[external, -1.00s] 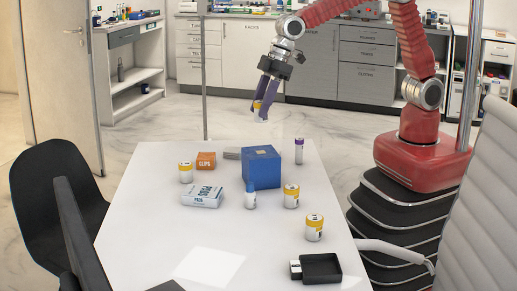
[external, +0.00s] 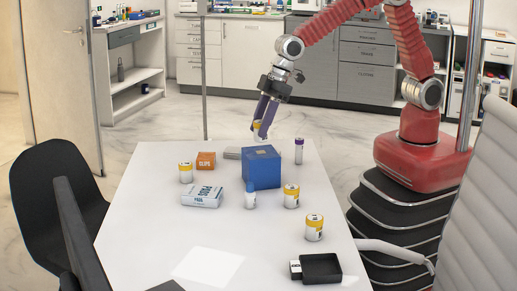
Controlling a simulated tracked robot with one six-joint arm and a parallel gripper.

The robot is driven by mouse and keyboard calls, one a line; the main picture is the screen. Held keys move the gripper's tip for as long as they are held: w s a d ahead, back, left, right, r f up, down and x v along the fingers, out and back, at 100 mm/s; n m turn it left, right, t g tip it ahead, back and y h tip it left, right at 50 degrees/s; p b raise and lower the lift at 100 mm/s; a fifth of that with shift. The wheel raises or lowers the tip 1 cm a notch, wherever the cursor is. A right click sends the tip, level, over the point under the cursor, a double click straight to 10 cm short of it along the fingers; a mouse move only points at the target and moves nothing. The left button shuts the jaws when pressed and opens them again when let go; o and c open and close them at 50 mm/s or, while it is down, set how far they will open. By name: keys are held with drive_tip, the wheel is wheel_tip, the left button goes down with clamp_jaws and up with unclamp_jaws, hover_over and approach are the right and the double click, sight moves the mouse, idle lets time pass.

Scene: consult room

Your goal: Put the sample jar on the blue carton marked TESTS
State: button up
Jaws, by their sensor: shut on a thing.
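My gripper (external: 260,127) is shut on a small jar (external: 258,130) with yellow on it, partly hidden by the fingers. I take this to be the sample jar; its label cannot be read. The gripper points down and holds it just above the far part of the blue carton (external: 262,168). Whether the jar touches the carton cannot be told from here. The carton stands on the far half of the white table; its marking cannot be read at this size.
The left front is mostly clear.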

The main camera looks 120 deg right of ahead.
drive_tip(key=shift+f, duration=1.85)
drive_tip(key=shift+f, duration=0.1)
drive_tip(key=o, duration=1)
drive_tip(key=shift+o, duration=0.2)
drive_tip(key=v, duration=1.2)
drive_tip(key=shift+s, duration=0.1)
